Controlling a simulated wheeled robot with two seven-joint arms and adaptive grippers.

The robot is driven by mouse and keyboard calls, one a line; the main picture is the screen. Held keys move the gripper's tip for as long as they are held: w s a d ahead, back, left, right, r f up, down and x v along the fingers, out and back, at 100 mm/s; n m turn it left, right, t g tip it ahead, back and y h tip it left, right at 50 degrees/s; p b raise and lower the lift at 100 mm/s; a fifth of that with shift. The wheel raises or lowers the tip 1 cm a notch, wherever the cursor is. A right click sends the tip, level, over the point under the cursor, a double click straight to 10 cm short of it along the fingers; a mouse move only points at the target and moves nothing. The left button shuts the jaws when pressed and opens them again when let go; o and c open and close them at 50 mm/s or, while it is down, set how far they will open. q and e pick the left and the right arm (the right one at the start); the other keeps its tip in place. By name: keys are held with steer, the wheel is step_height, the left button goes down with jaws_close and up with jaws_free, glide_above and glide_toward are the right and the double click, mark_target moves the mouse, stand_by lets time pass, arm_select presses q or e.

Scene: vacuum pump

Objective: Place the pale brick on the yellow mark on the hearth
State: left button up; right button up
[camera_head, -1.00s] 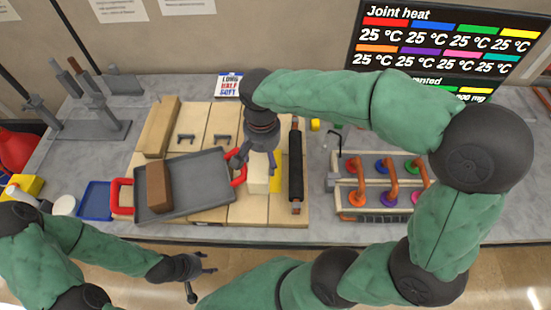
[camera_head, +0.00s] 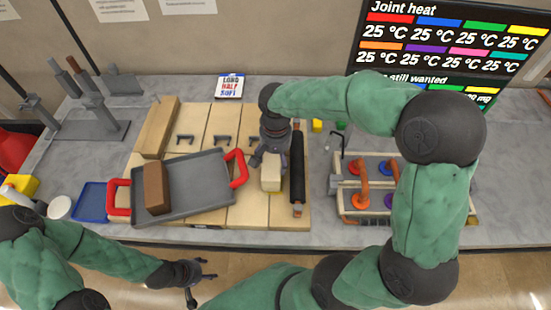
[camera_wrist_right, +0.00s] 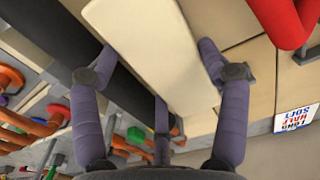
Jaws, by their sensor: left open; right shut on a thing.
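The pale brick (camera_head: 271,178) is held upright in my right gripper (camera_head: 270,157), over the right part of the hearth (camera_head: 245,212). The brick also fills the upper middle of the right wrist view (camera_wrist_right: 150,45), between the fingers of the right gripper (camera_wrist_right: 163,70). A little of the yellow mark (camera_head: 259,189) shows at the brick's lower left; the brick hides most of it. I cannot tell whether the brick touches the hearth. My left gripper (camera_head: 206,271) is open and empty in front of the bench edge.
A grey tray (camera_head: 205,195) with red handles lies left of the brick, carrying a brown brick (camera_head: 155,187).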

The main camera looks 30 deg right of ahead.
mark_target(276, 159)
steer(key=shift+f, duration=0.2)
steer(key=o, duration=1.7)
steer(key=shift+r, duration=0.2)
step_height(276, 159, up, 12)
steer(key=p, duration=0.2)
steer(key=shift+f+p, duration=0.1)
steer(key=shift+p, duration=0.3)
